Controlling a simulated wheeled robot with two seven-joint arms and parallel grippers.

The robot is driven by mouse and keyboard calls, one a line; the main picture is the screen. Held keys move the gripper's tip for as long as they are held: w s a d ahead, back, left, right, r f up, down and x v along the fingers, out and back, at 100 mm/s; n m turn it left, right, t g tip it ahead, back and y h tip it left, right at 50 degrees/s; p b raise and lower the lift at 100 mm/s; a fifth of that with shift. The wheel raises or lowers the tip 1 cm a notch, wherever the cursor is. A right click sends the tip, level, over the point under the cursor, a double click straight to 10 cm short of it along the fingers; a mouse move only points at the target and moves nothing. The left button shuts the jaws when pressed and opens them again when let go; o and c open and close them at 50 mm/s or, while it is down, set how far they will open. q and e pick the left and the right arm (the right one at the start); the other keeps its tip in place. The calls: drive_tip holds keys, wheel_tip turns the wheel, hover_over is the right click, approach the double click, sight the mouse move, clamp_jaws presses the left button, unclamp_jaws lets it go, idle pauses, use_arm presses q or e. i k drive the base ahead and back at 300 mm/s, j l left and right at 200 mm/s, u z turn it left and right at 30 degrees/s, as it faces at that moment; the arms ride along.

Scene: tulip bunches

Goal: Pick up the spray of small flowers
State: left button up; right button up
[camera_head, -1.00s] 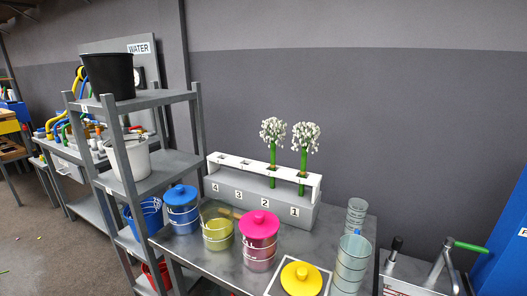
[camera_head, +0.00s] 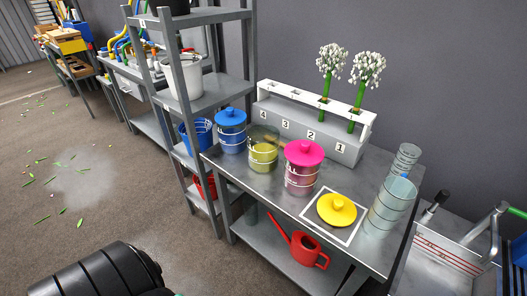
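Two sprays of small white flowers on green stems stand upright in a white numbered rack (camera_head: 318,133) at the back of the metal table. One spray (camera_head: 330,68) is in the slot above label 2. The other spray (camera_head: 366,76) is to its right, in the slot above label 1. The slots above labels 3 and 4 look empty. A black ribbed part at the bottom left looks like my own arm. Neither gripper's fingers show in the head view.
On the table stand a blue-lidded jar (camera_head: 231,131), a yellow-green jar (camera_head: 263,152), a pink-lidded jar (camera_head: 302,170), a yellow lid (camera_head: 337,209) and stacked clear cups (camera_head: 390,205). A grey shelf with buckets rises at the left. A red watering can (camera_head: 306,250) sits below.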

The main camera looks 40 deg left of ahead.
sight(334, 48)
drive_tip(key=i+j+z, duration=0.1)
drive_tip(key=j+z, duration=0.15)
drive_tip(key=z, duration=0.15)
drive_tip(key=j+z, duration=0.35)
drive_tip(key=i+l, duration=0.05)
